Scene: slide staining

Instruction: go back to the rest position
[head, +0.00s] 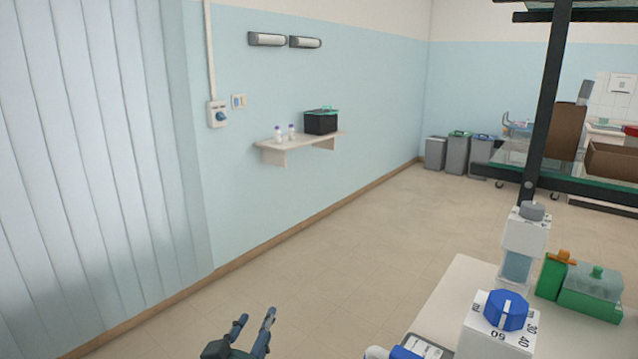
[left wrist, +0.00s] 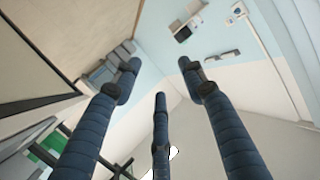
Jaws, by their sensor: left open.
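My left gripper (head: 256,325) shows at the bottom of the head view, over the open floor and left of the white bench. It is open and holds nothing. In the left wrist view its dark blue fingers (left wrist: 158,82) are spread apart, with only room, wall and floor behind them. My right gripper is not in either view.
A white bench (head: 452,292) at the lower right bears a blue-knobbed timer (head: 506,311), a dispenser (head: 524,240) and green containers (head: 592,292). A wall shelf (head: 300,142) holds small bottles and a black box (head: 321,122). Bins (head: 457,152) stand far back. The middle floor is clear.

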